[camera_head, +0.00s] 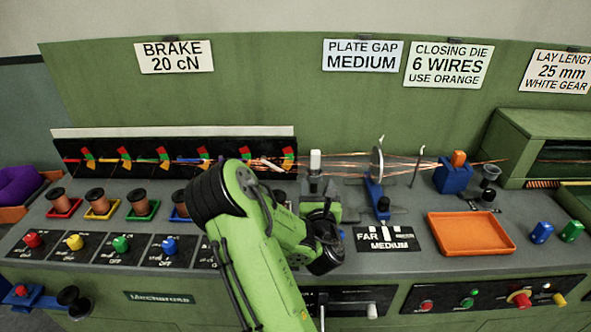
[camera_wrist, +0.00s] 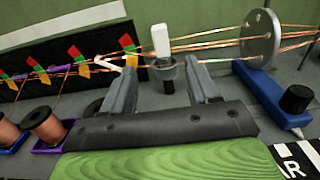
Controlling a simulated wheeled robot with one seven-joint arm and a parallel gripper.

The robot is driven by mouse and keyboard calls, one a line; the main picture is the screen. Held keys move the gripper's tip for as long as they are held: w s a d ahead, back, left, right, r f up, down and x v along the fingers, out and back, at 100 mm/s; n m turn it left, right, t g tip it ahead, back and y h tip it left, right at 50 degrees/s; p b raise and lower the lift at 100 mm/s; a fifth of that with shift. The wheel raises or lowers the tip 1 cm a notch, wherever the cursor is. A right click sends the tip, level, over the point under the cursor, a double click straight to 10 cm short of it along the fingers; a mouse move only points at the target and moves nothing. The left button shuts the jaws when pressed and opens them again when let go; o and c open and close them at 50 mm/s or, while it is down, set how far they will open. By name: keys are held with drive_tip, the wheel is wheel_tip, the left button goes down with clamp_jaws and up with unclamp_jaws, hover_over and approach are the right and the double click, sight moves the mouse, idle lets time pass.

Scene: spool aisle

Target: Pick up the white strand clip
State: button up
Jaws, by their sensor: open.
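The white strand clip (camera_head: 315,160) appears to be the upright white block near the middle of the bench in the head view. In the wrist view the white clip (camera_wrist: 160,40) stands in a small grey cup (camera_wrist: 165,70), top end up, its lower end hidden in the cup. My gripper (camera_wrist: 160,70) is open and empty, with one finger on each side of the cup in that picture. The clip shows just beyond the fingertips, and no contact is visible. In the head view my gripper (camera_head: 319,200) is partly hidden by my wrist.
Copper strands (camera_head: 345,165) run just behind the clip to an upright grey disc (camera_head: 377,165) on a blue stand (camera_head: 375,192). A slanted white piece (camera_wrist: 108,62) lies left of the clip. An orange tray (camera_head: 470,234) stands right. Copper spools (camera_head: 95,197) stand left.

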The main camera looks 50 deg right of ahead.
sight(315, 155)
drive_tip(key=p+x, duration=0.1)
drive_tip(key=x, duration=1.4)
drive_tip(key=shift+w+d, duration=0.1)
drive_tip(key=shift+d, duration=0.05)
drive_tip(key=c, duration=1.1)
